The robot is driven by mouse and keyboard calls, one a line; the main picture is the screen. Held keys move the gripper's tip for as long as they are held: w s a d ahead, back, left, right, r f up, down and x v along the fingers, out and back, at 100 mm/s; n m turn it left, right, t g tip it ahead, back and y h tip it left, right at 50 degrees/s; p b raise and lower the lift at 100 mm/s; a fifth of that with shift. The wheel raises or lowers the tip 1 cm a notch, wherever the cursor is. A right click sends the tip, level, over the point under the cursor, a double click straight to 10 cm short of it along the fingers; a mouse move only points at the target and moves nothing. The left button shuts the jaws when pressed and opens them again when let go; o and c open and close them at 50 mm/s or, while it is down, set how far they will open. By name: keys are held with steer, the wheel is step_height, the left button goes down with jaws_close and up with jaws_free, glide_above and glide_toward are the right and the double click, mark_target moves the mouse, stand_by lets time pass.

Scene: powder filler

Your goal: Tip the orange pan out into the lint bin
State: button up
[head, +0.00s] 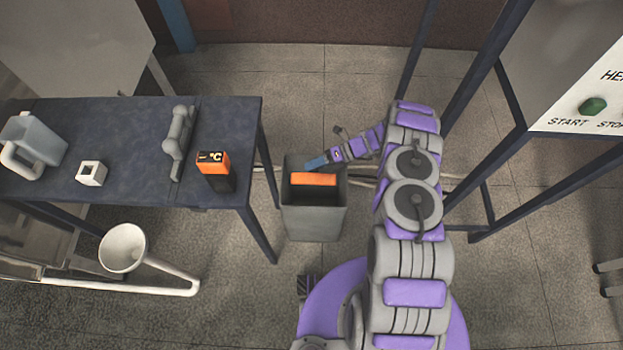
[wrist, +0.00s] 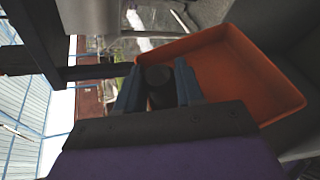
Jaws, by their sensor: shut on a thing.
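The lint bin (head: 314,222) is a grey open-topped box on the floor, right of the dark table. The orange pan (head: 314,179) shows as an orange strip within the bin's opening. In the wrist view the orange pan (wrist: 235,75) is a shallow tray, turned steeply on its side; I see nothing lying in the visible part. My gripper (wrist: 158,82) is shut on the pan's dark round handle (wrist: 158,76). In the head view my gripper (head: 317,163) is at the bin's back rim. The bin's bottom is hidden.
The dark table (head: 130,125) holds a grey jug (head: 32,143), a white square block (head: 92,173), a grey dumbbell-like part (head: 179,140) and an orange-and-black meter (head: 214,168). A white funnel (head: 123,248) is below its front edge. A dark frame (head: 480,75) stands at right.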

steer(key=shift+a, duration=0.1)
steer(key=shift+r+n, duration=0.3)
steer(key=shift+r, duration=0.1)
steer(key=shift+r+n+t, duration=0.55)
steer(key=shift+n+t, duration=0.35)
steer(key=shift+t, duration=0.2)
steer(key=shift+r+n+t+h+b, duration=0.3)
steer(key=shift+n+t+b, duration=0.15)
steer(key=shift+b, duration=0.3)
steer(key=r+n+t+b, duration=0.1)
steer(key=n+b, duration=0.1)
steer(key=b, duration=0.1)
steer(key=shift+r+t, duration=0.25)
steer(key=shift+t, duration=0.1)
steer(key=shift+r+n+t, duration=0.7)
steer(key=shift+r+n, duration=0.05)
steer(key=shift+n, duration=0.1)
steer(key=shift+r+n+t, duration=0.3)
steer(key=shift+n+t, duration=0.1)
steer(key=shift+n, duration=0.1)
